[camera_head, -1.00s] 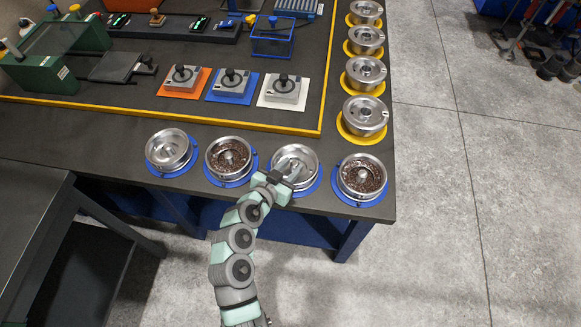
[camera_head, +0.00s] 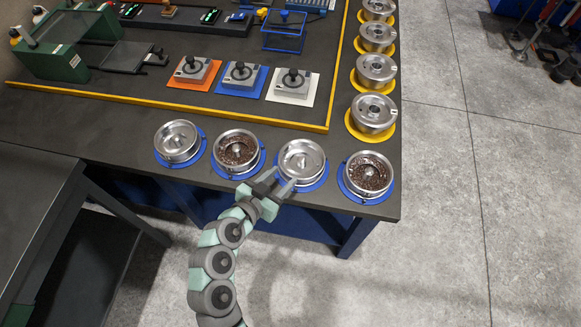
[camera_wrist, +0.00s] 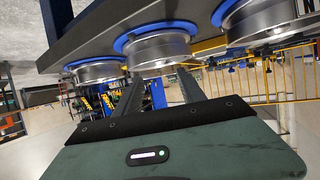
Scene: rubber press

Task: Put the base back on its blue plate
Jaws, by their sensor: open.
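The base in front of my gripper is a silver round pan (camera_head: 301,158), third from the left in the front row. It looks empty apart from a raised centre and sits upright on its blue plate (camera_head: 316,184), near the table's front edge. My gripper (camera_head: 277,180) is open and empty just in front of this base, at its front-left side. In the wrist view, tilted over, the fingers (camera_wrist: 160,74) point at a silver base (camera_wrist: 160,50) with a blue plate (camera_wrist: 122,44). I cannot tell whether the fingertips touch it.
Another empty base (camera_head: 177,139) and two bases with brown granules (camera_head: 237,151) (camera_head: 368,174) stand on blue plates in the same row. Several lidded silver pots (camera_head: 373,110) on yellow plates line the right edge. Joystick boxes (camera_head: 292,82) stand behind a yellow border strip (camera_head: 215,113).

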